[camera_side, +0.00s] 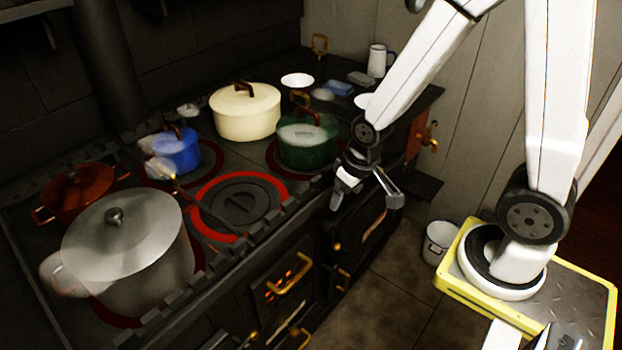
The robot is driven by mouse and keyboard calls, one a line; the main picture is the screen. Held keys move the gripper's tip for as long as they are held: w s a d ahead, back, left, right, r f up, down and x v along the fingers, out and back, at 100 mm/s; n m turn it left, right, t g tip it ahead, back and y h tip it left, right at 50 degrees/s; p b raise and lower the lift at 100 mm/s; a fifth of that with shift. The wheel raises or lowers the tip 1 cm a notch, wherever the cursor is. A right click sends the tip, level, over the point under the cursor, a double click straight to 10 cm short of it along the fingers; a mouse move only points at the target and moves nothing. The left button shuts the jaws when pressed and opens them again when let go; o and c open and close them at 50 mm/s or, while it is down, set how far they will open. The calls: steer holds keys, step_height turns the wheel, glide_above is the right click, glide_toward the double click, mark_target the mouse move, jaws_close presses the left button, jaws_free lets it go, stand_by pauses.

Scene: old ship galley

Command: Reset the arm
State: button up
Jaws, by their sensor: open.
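My gripper (364,193) hangs at the end of my white arm, in front of the stove's front rail and to the right of the bare burner. Its two fingers are spread apart with nothing between them. It looks apart from the pots, with the green pot (306,150) behind it to the left. The exact gap between the gripper and the stove (226,268) cannot be told from this one view.
A large grey pot (130,262), a red pot (78,192), a blue pot (178,153) and a cream pot (245,118) stand on the stove. A white jug (376,60) and bowl (297,80) are behind. A bucket (438,241) stands on the floor.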

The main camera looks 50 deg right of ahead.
steer(key=shift+n, duration=0.5)
steer(key=r, duration=0.1)
steer(key=s+r, duration=0.1)
steer(key=s+a+r, duration=0.1)
steer(key=r, duration=0.1)
